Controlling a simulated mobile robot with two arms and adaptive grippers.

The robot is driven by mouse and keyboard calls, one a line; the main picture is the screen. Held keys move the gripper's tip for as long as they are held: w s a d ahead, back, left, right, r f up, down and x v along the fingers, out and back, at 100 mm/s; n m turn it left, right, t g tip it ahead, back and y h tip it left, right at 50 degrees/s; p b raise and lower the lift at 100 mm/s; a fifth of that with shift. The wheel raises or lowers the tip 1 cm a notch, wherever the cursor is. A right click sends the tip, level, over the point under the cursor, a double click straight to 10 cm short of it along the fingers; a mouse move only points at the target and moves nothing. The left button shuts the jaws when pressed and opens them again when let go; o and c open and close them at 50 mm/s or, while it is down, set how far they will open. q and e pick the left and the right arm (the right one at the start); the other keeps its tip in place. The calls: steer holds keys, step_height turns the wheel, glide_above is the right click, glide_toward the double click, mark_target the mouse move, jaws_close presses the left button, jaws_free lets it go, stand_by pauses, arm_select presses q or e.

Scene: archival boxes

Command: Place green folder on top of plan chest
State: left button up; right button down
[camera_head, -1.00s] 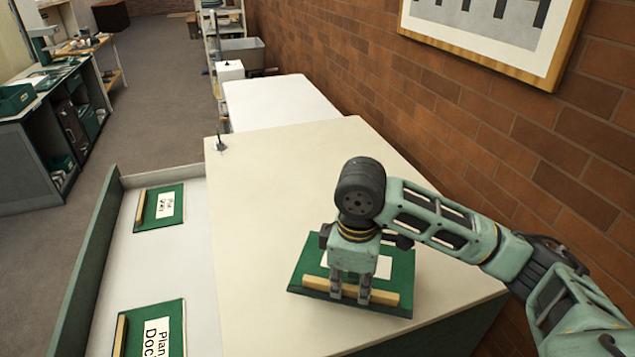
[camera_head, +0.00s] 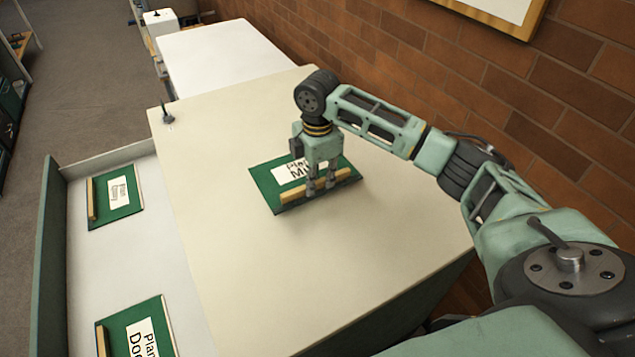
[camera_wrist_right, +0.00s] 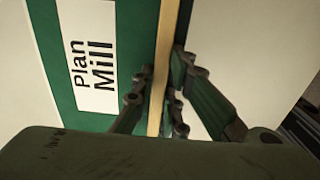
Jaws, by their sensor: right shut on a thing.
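A green folder (camera_head: 268,187) with a white "Plan Mill" label and a wooden strip along its near edge is at the cream top of the plan chest (camera_head: 240,262). It looks flat on or just above that top; I cannot tell if it touches. My right gripper (camera_head: 320,188) is shut on the folder's wooden strip from above. In the right wrist view the gripper (camera_wrist_right: 157,112) has its fingers on both sides of the strip, beside the label on the folder (camera_wrist_right: 100,122). My left gripper is not in view.
An open drawer (camera_head: 100,262) at the left holds two more green folders, one farther back (camera_head: 134,204) and one at the front (camera_head: 160,318). A small dark object (camera_head: 167,117) stands at the chest's back left corner. A brick wall (camera_head: 450,75) runs along the right.

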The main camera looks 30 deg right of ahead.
steer(key=shift+w+d+f, duration=0.3)
steer(key=shift+w+d, duration=0.05)
steer(key=shift+w, duration=0.15)
steer(key=shift+w+d+f, duration=0.15)
steer(key=shift+w, duration=0.05)
steer(key=shift+f, duration=0.15)
step_height(320, 180, down, 3)
steer(key=shift+d+f+p, duration=0.1)
steer(key=shift+f+p, duration=0.05)
steer(key=shift+p, duration=0.65)
steer(key=shift+f, duration=0.25)
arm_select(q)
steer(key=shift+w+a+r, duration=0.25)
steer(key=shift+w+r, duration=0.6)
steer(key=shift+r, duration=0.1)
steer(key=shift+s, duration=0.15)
arm_select(e)
steer(key=shift+f, duration=0.15)
steer(key=c, duration=1.8)
jaws_free()
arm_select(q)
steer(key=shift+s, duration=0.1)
arm_select(e)
steer(key=shift+o, duration=0.2)
